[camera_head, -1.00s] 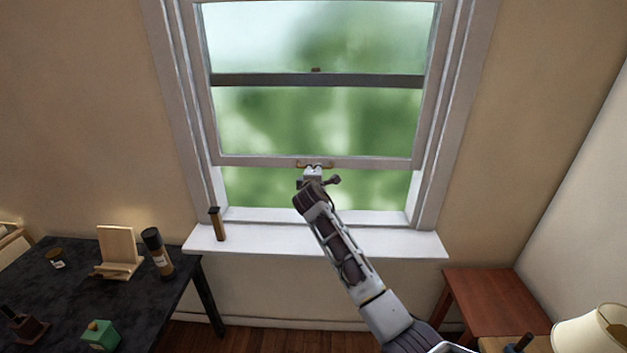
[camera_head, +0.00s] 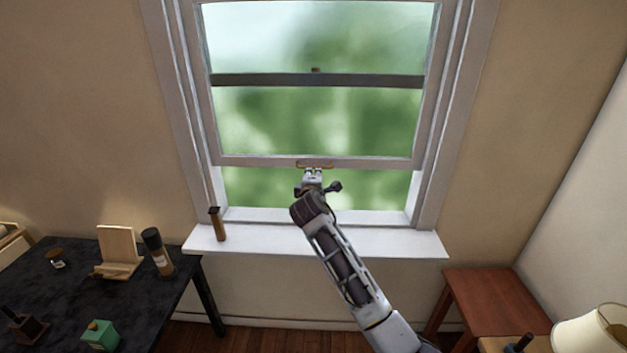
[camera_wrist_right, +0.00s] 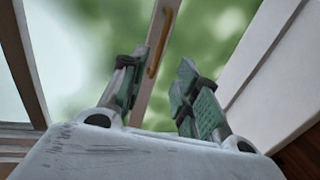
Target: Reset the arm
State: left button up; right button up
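My right arm reaches up from the bottom right in the head view. Its gripper (camera_head: 313,172) is just below the brass handle (camera_head: 314,164) on the bottom rail of the raised window sash (camera_head: 250,160). In the right wrist view the two green-padded fingers (camera_wrist_right: 158,92) stand apart with nothing between them. The handle (camera_wrist_right: 160,42) shows beyond the fingertips, apart from them. The sash is up, with a gap above the sill. My left gripper is in neither view.
A white sill (camera_head: 330,240) is below the window, with a small brown-handled tool (camera_head: 217,225) at its left end. A dark table (camera_head: 70,290) with several items stands at left. A reddish wooden side table (camera_head: 490,295) and a lamp (camera_head: 595,330) stand at right.

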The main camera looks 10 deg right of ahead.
jog(key=shift+f, duration=0.1)
jog(key=s+d+f+m+g+y, duration=0.1)
jog(key=s+d+f+m+g, duration=0.2)
jog(key=s+f, duration=0.7)
jog(key=s+d+f+m+g+y, duration=0.1)
jog(key=s+f+m+g, duration=0.25)
jog(key=s+f, duration=0.6)
jog(key=s+f+m+g+y, duration=0.1)
jog(key=s+f+m+g, duration=0.15)
jog(key=s, duration=1.05)
jog(key=s+f+m+g+y, duration=0.1)
jog(key=s+f+m+g, duration=0.2)
jog(key=s, duration=0.9)
notch_tip(320, 180, down, 33)
jog(key=s, duration=0.2)
jog(key=s+d+f+g, duration=0.1)
jog(key=s+d+f, duration=0.1)
jog(key=s+f, duration=0.8)
jog(key=s+d+f+g, duration=0.1)
jog(key=s+d+f, duration=0.1)
jog(key=s+f, duration=0.8)
jog(key=s, duration=0.3)
jog(key=shift+d, duration=0.15)
